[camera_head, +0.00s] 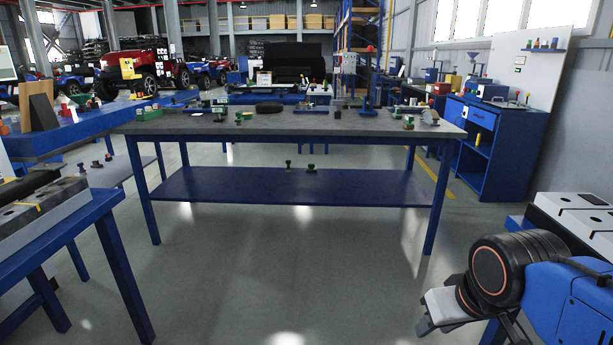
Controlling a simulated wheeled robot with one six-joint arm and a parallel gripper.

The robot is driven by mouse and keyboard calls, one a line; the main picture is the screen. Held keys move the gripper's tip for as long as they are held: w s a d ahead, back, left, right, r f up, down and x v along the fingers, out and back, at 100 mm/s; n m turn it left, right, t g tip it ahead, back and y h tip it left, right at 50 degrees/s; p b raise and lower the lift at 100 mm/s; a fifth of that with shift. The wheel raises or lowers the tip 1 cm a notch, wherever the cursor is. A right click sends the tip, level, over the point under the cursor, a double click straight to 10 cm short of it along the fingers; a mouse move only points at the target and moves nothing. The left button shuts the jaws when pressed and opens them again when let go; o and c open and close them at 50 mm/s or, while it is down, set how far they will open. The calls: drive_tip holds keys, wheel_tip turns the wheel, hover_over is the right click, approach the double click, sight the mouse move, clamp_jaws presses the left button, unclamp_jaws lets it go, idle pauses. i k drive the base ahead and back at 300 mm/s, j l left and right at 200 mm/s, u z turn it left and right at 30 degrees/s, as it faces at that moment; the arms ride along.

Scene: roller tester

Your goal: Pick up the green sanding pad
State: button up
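Small green objects stand on the grey-topped workbench (330,126). One green piece (239,118) is left of the middle and another (409,122) is near the right end, beside brownish pieces. Two green knob-like pieces (311,168) stand on the bench's blue lower shelf (240,188). All are too small for me to tell which is the sanding pad. My arm enters at the lower right. Its grey end, apparently my gripper (438,312), is over the floor in front of the bench, well apart from the green objects.
Open grey floor (270,265) lies before the bench. Blue tables (120,215) stand at left. A blue cabinet (510,150) stands at right. A table with a light block (575,215) is close beside my arm. Vehicles (140,72) and shelving are behind.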

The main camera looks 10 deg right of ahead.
sight(408, 124)
drive_tip(key=i+j+z, duration=0.1)
drive_tip(key=i+z, duration=0.15)
drive_tip(key=i, duration=0.25)
drive_tip(key=i+j+z, duration=0.15)
drive_tip(key=i+z, duration=0.15)
drive_tip(key=i, duration=0.15)
drive_tip(key=i+j+z, duration=0.25)
drive_tip(key=i, duration=0.2)
